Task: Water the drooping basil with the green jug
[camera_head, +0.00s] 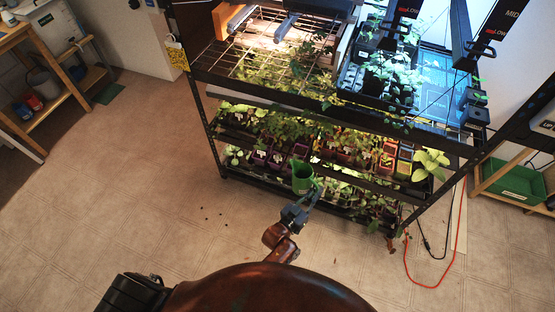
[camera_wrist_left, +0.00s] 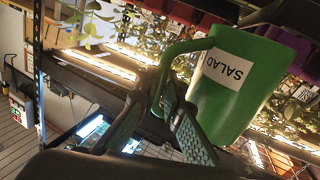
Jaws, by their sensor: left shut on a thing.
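The green jug (camera_head: 302,180) is in front of the rack's lower shelves in the head view, off the floor, its opening upward. My left gripper (camera_head: 308,199) is shut on its handle. In the left wrist view the jug (camera_wrist_left: 245,95) is large, with a white "SALAD" label, and my left gripper (camera_wrist_left: 168,103) has both fingers at the handle. Its contents are hidden. Potted seedlings (camera_head: 290,130) fill the middle shelf and more plants stand on the shelf below. I cannot tell which plant is the drooping basil. My right gripper is not in view.
The black wire rack (camera_head: 208,125) stands ahead with lit shelves. An orange cable (camera_head: 432,286) lies on the floor at right. A green crate (camera_head: 515,182) sits on a low shelf at far right. A wooden bench (camera_head: 62,100) is at left. The floor at left is open, with small dark specks.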

